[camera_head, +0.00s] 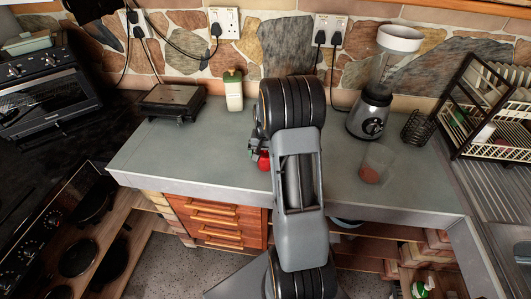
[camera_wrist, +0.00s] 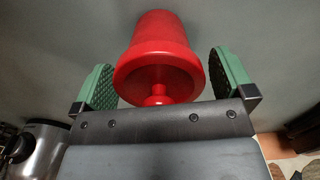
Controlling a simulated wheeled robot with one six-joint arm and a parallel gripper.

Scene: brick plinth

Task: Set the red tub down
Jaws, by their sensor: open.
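The red tub (camera_wrist: 159,52) is between the two green-padded fingers of my gripper (camera_wrist: 163,80) in the wrist view. Gaps show on both sides, so the fingers do not touch it. My gripper is open. In the head view only a small red part of the tub (camera_head: 264,160) shows left of my arm, at the grey counter (camera_head: 210,150). The rest of the tub and most of my gripper are hidden behind my arm there. The tub appears to rest on the counter, but its contact is hidden.
A cream bottle with a green lid (camera_head: 233,92) and a black grill (camera_head: 173,102) stand behind to the left. A blender (camera_head: 373,105), a clear cup (camera_head: 375,163), a wire basket (camera_head: 418,128) and a dish rack (camera_head: 490,115) are to the right. The counter's left front is clear.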

